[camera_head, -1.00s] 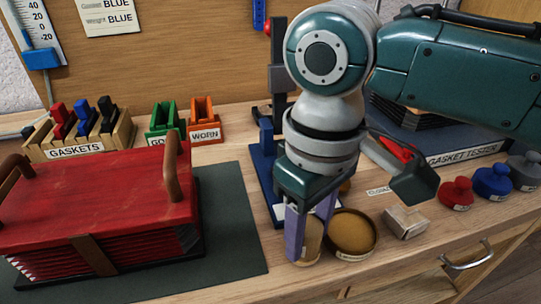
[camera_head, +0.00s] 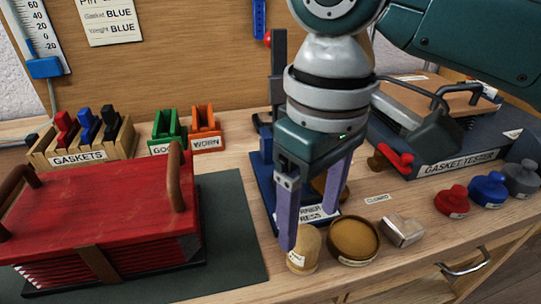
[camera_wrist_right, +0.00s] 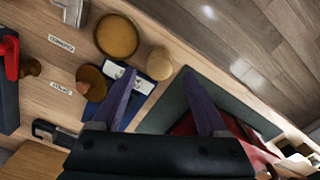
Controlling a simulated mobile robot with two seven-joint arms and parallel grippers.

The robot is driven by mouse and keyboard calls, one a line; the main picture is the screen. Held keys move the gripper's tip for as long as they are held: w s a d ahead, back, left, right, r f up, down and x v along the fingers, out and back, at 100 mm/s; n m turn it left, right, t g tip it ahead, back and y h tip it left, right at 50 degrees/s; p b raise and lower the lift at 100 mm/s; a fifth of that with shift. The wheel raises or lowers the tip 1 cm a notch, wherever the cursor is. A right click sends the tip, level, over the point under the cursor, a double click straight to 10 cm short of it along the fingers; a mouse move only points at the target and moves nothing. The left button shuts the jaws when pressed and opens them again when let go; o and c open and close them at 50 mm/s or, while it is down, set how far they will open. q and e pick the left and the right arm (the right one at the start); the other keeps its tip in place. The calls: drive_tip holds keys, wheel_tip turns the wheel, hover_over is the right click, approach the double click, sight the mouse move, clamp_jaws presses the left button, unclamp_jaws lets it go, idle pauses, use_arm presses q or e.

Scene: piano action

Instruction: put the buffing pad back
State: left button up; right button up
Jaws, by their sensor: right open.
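A pale tan round pad with a small label (camera_head: 304,250), which appears to be the buffing pad, stands on the bench left of a brown round dish (camera_head: 353,240). My right gripper (camera_head: 307,230) is open, fingers pointing down, just above and around the pad; I cannot tell whether a finger touches it. In the right wrist view the pad (camera_wrist_right: 160,63) shows just beyond the gap between the two fingertips (camera_wrist_right: 158,75). The blue corner press (camera_head: 262,192) stands behind the fingers and is partly hidden. My left gripper is not in view.
A red bellows box (camera_head: 85,205) on a dark mat (camera_head: 235,240) lies at left. A small block (camera_head: 402,230) and red (camera_head: 452,200), blue (camera_head: 488,190) and grey weights are at right. The gasket tester (camera_head: 450,165) stands behind.

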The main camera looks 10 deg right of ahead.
sight(308, 236)
wheel_tip(308, 236, up, 6)
drive_tip(key=r+p, duration=0.1)
drive_tip(key=s+a+f+t+y, duration=0.2)
drive_tip(key=s+a+f+y, duration=0.15)
drive_tip(key=s+f, duration=0.4)
drive_tip(key=s+d+f+m+t+h, duration=0.1)
drive_tip(key=s+d+m+h, duration=0.2)
drive_tip(key=s+d, duration=0.5)
drive_tip(key=d, duration=0.3)
drive_tip(key=shift+s+d+m+t, duration=0.3)
drive_tip(key=shift+m, duration=0.1)
drive_tip(key=shift+f, duration=0.1)
